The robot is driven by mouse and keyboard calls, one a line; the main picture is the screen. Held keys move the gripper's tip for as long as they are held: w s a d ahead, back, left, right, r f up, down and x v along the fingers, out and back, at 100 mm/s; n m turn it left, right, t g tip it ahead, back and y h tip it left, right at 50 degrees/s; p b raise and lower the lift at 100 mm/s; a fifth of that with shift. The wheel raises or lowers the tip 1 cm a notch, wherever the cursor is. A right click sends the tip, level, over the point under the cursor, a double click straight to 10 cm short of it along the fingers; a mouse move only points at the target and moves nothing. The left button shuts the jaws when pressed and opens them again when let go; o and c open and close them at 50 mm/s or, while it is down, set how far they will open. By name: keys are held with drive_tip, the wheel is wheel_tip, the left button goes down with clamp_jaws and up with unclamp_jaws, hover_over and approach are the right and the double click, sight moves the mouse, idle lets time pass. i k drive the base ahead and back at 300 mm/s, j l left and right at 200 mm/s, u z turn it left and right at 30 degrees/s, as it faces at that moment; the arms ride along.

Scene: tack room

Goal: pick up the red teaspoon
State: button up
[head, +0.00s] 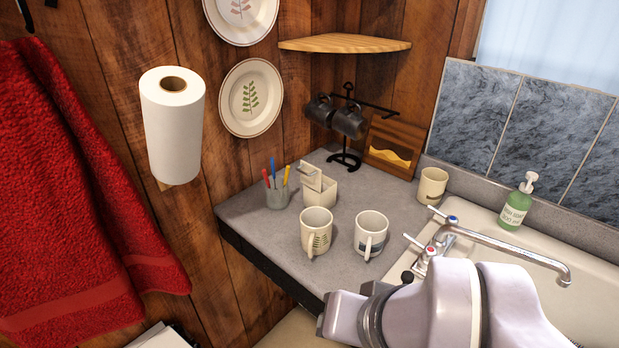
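I cannot make out a red teaspoon for certain. A grey cup (277,194) near the left edge of the counter holds a few slim upright sticks, one blue, one red (272,167) and one yellow. My arm reaches in at the bottom right, over the front of the counter and sink. My gripper is not in view.
Beside the cup is a white square holder (318,187). Two mugs (316,232) (369,235) stand in front, and another (432,186) is near the sink. A dark mug rack (346,159) stands in the corner under a wooden shelf (345,43). A tap (510,247) spans the sink.

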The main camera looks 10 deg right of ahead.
sight(264, 173)
drive_tip(key=i+j+u, duration=0.1)
drive_tip(key=i+j, duration=0.8)
